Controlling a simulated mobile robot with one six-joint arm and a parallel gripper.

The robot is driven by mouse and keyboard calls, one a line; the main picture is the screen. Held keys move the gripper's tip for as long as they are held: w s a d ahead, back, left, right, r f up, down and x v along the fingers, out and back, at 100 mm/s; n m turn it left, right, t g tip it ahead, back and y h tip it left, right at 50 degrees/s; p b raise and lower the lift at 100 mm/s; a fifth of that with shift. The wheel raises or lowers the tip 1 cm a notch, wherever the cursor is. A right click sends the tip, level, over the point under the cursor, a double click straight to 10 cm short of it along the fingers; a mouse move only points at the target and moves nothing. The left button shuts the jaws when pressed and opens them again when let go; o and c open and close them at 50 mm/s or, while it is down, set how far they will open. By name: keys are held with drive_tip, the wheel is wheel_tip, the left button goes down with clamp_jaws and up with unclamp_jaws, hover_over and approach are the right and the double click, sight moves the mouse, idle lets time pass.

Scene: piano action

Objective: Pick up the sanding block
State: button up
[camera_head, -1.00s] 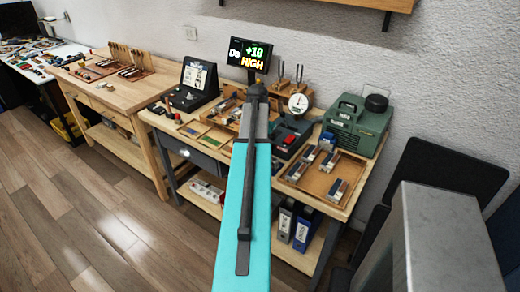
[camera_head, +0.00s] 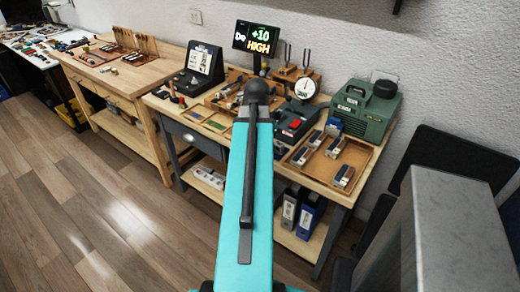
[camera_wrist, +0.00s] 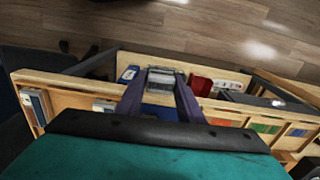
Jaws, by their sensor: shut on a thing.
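In the wrist view my gripper (camera_wrist: 159,88) has its two dark fingers on either side of a small grey block with a paler top. I take this to be the sanding block (camera_wrist: 165,79). It spans the gap between the fingertips, and the fingers are shut on it. Its lower part and exact shape are hard to make out. The block seems to be up above the bench edge, with the floor and lower shelf behind it. In the head view my teal arm hides the gripper and the block.
The bench carries a wooden tray (camera_head: 361,155) with several small blocks, a green machine (camera_head: 361,112), a dial gauge (camera_head: 305,87) and a lit display (camera_head: 256,38). A blue binder (camera_head: 308,216) stands on the lower shelf. Open floor (camera_head: 100,215) lies at the left.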

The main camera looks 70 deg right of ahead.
drive_tip(key=shift+a, duration=0.35)
idle(0.3)
